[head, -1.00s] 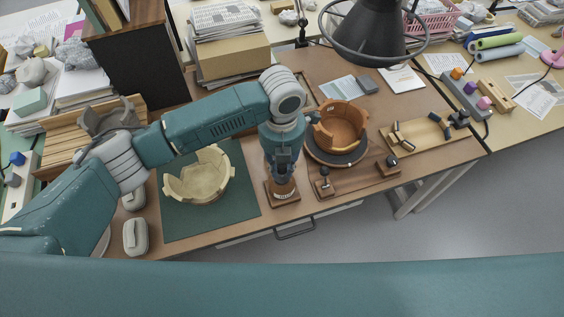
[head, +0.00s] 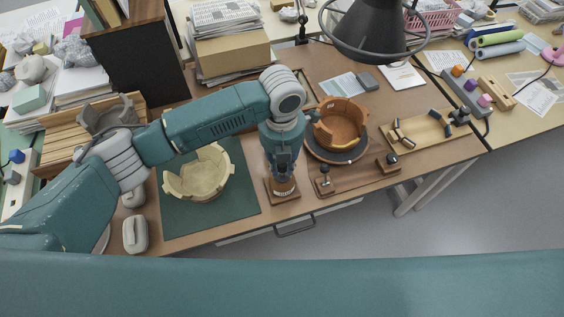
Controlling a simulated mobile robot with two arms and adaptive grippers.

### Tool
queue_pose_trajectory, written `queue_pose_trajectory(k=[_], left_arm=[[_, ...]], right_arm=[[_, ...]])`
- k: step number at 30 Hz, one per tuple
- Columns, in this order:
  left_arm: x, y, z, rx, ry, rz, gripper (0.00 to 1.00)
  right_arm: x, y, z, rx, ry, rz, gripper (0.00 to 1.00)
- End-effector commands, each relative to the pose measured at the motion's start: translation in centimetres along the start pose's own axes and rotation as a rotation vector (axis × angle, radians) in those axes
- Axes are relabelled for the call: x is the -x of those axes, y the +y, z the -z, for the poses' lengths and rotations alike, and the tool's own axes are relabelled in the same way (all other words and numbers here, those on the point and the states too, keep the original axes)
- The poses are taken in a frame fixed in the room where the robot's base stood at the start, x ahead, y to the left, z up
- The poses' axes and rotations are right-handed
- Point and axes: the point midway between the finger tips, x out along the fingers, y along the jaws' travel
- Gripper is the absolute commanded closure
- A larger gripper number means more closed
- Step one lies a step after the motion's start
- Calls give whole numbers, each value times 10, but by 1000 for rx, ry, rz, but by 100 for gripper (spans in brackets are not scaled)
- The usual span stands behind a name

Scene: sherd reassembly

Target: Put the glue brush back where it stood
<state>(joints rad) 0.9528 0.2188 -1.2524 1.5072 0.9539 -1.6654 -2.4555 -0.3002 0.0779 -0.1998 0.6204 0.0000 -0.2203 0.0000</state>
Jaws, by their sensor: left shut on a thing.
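A glue pot (head: 284,192) with a pale label stands on a square wooden base (head: 285,199) near the table's front edge. My left gripper (head: 282,174) points down directly over the pot's mouth. It is shut on the glue brush, which is mostly hidden by the fingers and the pot. I cannot tell how deep the brush sits in the pot. My right gripper is not in view.
A cream bowl with a broken rim (head: 202,178) sits on a green mat (head: 244,202) at left. An orange, partly assembled pot (head: 341,124) stands on a dark turntable (head: 320,154) at right. A wooden tray with sherds (head: 422,131) lies beyond. A lamp (head: 372,30) hangs above.

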Motion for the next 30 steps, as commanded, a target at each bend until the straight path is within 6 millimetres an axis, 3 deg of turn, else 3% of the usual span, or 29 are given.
queue_pose_trajectory(k=[23,24,26,30], left_arm=[[-4,0,0,0,0,0,92],[-4,0,0,0,0,0,69],[-4,0,0,0,0,0,57],[-4,0,0,0,0,0,55]], right_arm=[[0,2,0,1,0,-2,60],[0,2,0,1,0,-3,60],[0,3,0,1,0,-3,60],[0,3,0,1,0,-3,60]])
